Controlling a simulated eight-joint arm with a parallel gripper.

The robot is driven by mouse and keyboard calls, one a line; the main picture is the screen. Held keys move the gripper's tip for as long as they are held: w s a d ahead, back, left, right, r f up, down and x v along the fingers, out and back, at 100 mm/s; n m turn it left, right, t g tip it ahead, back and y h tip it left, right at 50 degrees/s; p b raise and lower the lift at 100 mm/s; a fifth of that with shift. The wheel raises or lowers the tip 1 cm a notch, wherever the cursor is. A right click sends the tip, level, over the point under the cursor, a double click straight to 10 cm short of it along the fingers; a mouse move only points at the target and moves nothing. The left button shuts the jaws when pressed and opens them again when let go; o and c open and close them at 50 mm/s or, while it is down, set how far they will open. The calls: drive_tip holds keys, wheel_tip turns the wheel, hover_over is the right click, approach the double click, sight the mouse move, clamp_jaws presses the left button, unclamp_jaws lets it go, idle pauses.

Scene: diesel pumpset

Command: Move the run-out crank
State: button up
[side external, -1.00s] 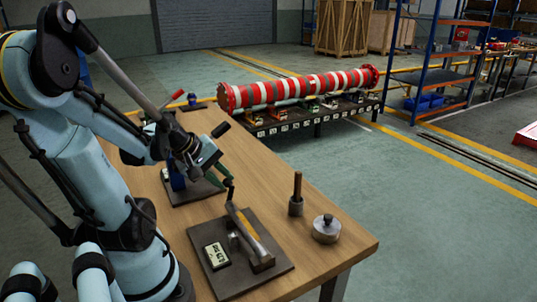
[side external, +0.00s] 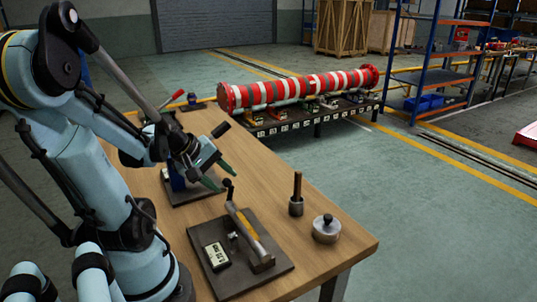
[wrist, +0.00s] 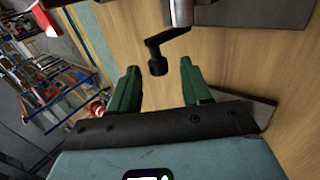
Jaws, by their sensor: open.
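The black crank (side external: 229,188) has an upright round knob and stands at the far end of a dark base plate (side external: 262,280) on the bench. In the wrist view the crank (wrist: 164,47) joins a grey metal cylinder (wrist: 180,12). My gripper (side external: 221,175) is open, its green fingers spread apart, just above and beside the crank knob. In the wrist view my gripper (wrist: 158,70) is empty, and the knob shows beyond the gap between the fingertips. I cannot tell from these views whether a finger touches the crank.
A bar with a yellow section (side external: 246,223) and a digital display (side external: 215,256) are on the same plate. A dark peg in a holder (side external: 296,195) and a knobbed metal disc (side external: 326,229) stand to the right. A blue fixture (side external: 176,178) is behind my gripper.

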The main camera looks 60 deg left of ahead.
drive_tip(key=shift+w, duration=0.1)
drive_tip(key=shift+w+g, duration=0.5)
drive_tip(key=shift+g, duration=0.4)
drive_tip(key=shift+w+f+g, duration=0.15)
drive_tip(key=shift+w+g, duration=0.55)
drive_tip(key=shift+g, duration=0.5)
drive_tip(key=w+g, duration=0.1)
drive_tip(key=g, duration=0.1)
drive_tip(key=w+f+g, duration=0.1)
drive_tip(key=g, duration=0.1)
drive_tip(key=shift+f, duration=0.1)
wheel_tip(320, 180, up, 13)
drive_tip(key=w, duration=0.2)
drive_tip(key=s+d+r+m+t, duration=0.1)
drive_tip(key=s+d+r+m, duration=1.1)
drive_tip(key=m, duration=0.6)
drive_tip(key=shift+s+d+r, duration=0.3)
drive_tip(key=shift+d+r, duration=0.25)
drive_tip(key=shift+d, duration=0.55)
